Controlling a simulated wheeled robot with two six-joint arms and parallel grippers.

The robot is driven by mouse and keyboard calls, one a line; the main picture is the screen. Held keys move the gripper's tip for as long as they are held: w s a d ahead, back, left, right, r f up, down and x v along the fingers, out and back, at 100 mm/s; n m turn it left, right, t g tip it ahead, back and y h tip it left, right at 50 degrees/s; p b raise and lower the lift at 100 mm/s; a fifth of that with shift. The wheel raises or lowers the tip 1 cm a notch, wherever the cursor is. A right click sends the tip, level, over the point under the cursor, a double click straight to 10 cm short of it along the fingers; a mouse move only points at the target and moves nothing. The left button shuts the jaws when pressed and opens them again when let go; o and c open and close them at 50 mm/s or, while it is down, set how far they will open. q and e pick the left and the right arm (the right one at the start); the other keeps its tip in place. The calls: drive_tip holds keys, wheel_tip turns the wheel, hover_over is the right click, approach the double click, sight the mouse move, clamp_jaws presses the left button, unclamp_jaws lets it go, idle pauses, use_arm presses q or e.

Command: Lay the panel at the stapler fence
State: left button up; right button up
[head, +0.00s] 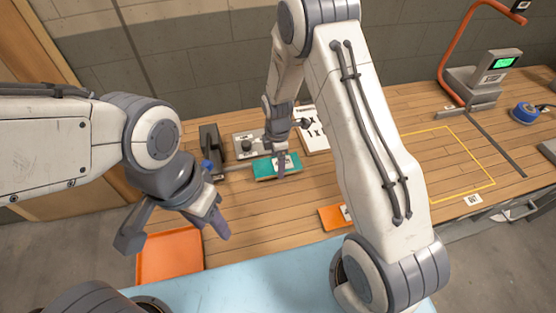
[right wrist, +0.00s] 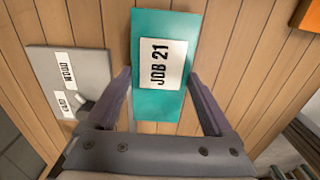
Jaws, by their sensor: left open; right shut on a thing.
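The teal panel (head: 265,170), with a white label, is by the back of the wooden bench. In the right wrist view the panel (right wrist: 150,105) carries a "JOB 21" label and sits between my fingers. My right gripper (head: 281,165) is shut on it; I cannot tell whether the panel touches the bench. The dark stapler (head: 209,140), with a blue part low on it, stands left of the panel. A thin grey bar (head: 237,168), possibly the fence, runs between them. My left gripper (head: 176,232) is open and empty, above the front left of the bench.
A grey switch plate (head: 241,152), marked WOOD in the wrist view (right wrist: 65,75), sits behind the panel. A white chart (head: 313,128) lies to its right. An orange piece (head: 330,217) and orange tray (head: 170,262) are nearer. A yellow outline (head: 450,128) marks clear bench at right.

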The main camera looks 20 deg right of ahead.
drive_tip(key=shift+f, duration=0.45)
drive_tip(key=o, duration=1.2)
drive_tip(key=shift+c, duration=0.2)
drive_tip(key=shift+r, duration=0.15)
